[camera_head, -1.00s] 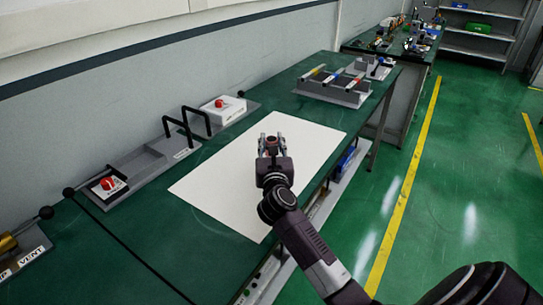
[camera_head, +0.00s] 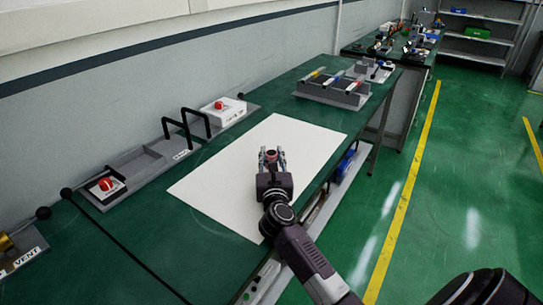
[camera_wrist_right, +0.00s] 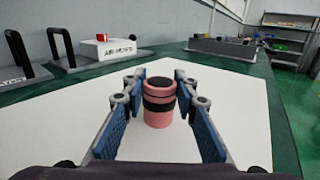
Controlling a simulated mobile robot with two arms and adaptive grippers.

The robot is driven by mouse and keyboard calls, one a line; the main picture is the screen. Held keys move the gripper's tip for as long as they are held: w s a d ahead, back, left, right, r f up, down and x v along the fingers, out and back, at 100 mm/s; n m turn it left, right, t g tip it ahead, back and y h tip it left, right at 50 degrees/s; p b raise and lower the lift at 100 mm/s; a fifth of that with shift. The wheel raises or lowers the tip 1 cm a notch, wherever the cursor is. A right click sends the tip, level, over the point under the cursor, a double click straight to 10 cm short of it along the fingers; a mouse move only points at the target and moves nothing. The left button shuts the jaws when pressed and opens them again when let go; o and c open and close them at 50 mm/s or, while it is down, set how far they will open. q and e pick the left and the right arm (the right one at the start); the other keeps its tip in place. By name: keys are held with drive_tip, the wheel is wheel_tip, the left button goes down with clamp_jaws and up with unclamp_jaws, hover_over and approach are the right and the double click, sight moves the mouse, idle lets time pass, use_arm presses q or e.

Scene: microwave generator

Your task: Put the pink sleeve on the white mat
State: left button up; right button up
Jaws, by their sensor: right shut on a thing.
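The pink sleeve (camera_wrist_right: 158,117), with black bands and a dark top, stands upright between the blue-padded fingers of my right gripper (camera_wrist_right: 158,98) in the right wrist view. The gripper is shut on it. In the head view the sleeve (camera_head: 271,155) shows small between the fingertips of the right gripper (camera_head: 272,160), over the white mat (camera_head: 225,185). The mat lies flat on the green bench and also fills the middle of the right wrist view (camera_wrist_right: 225,110). I cannot tell whether the sleeve's base touches the mat. My left gripper is not in view.
Along the wall stand a grey tray (camera_head: 143,167) with a red button, black handles (camera_head: 178,131) and a white box (camera_head: 223,109) with a red button. A grey rack (camera_head: 333,92) stands beyond the mat. The mat around the gripper is clear.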

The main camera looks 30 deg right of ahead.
drive_tip(key=shift+s+a+f, duration=0.1)
drive_tip(key=shift+s+f, duration=0.05)
drive_tip(key=shift+f, duration=0.65)
drive_tip(key=o, duration=1.2)
drive_tip(key=shift+f, duration=0.15)
drive_tip(key=shift+r+p, duration=0.35)
drive_tip(key=shift+r, duration=0.15)
drive_tip(key=shift+s+a+f, duration=0.15)
drive_tip(key=shift+a, duration=0.05)
drive_tip(key=v, duration=0.7)
drive_tip(key=r+b+v, duration=0.1)
drive_tip(key=v, duration=0.2)
drive_tip(key=shift+s, duration=0.15)
drive_tip(key=shift+s+a+r, duration=0.15)
drive_tip(key=shift+s+a, duration=0.1)
drive_tip(key=shift+s, duration=0.1)
